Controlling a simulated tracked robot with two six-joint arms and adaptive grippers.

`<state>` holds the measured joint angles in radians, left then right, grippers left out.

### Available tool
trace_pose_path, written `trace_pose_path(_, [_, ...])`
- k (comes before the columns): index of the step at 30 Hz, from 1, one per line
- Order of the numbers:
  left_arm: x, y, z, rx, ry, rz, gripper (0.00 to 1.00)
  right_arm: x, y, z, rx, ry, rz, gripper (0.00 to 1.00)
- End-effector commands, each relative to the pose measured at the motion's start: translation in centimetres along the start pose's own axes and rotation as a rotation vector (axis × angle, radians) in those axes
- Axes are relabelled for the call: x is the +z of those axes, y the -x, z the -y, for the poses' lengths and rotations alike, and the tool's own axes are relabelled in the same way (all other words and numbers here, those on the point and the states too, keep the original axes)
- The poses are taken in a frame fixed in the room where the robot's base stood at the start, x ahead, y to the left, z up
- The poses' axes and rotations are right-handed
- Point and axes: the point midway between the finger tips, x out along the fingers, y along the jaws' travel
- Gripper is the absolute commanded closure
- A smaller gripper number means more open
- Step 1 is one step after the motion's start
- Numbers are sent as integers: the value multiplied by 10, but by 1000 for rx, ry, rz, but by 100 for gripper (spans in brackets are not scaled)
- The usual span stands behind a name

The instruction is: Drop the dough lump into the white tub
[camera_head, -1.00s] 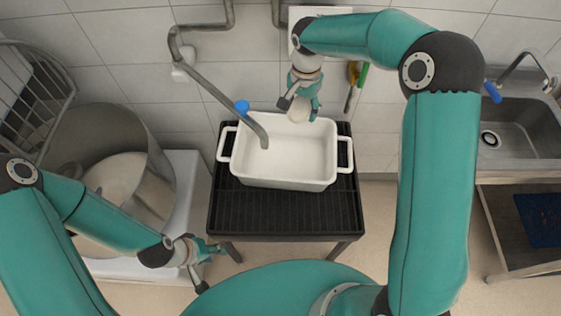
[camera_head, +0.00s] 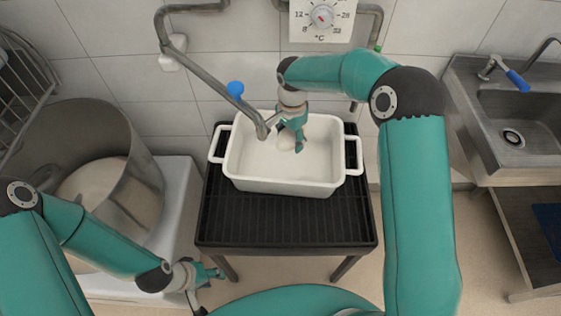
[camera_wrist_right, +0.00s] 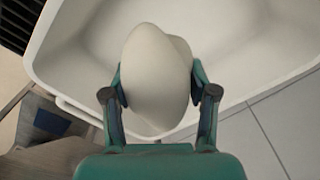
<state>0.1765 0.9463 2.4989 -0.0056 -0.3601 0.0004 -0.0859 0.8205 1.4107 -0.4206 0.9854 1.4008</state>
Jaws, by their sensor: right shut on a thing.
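The white tub (camera_head: 285,186) stands upright on a black slatted stand, a handle at each end. My right gripper (camera_head: 290,143) is over the tub's inside, right of the pipe's end. It is shut on the dough lump (camera_head: 286,137), a pale rounded lump. In the right wrist view the dough lump (camera_wrist_right: 157,75) sits between both fingers, with the tub (camera_wrist_right: 95,40) behind it. I cannot tell how high above the tub floor it is. My left gripper (camera_head: 207,286) is low at the left, away from the tub; its fingers look spread, with nothing between them.
A grey pipe (camera_head: 212,88) with a blue tap reaches over the tub's left part, close to my right gripper. A large steel pot (camera_head: 140,190) stands at the left. A sink (camera_head: 520,125) is at the right. The stand's front (camera_head: 285,225) is bare.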

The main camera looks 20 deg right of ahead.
Motion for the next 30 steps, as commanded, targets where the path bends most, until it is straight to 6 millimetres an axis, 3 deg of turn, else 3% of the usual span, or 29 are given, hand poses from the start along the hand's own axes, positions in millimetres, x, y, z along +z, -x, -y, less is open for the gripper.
trace_pose_path(6, [0, -14, 5, 0, 0, 0, 60, 0, -23, 1, -2, 0, -1, 94])
trace_pose_path(17, [0, -15, 5, 0, 0, 0, 60, 0, -26, 1, -2, 1, -1, 94])
trace_pose_path(18, [0, -15, 5, 0, 0, 0, 60, 0, -26, 1, -2, 1, -1, 37])
trace_pose_path(23, [0, -15, 5, 0, 0, 0, 60, 0, -26, 1, -2, 1, -1, 13])
trace_pose_path(30, [0, -15, 5, 0, 0, 0, 60, 1, -27, 0, 0, 2, 0, 13])
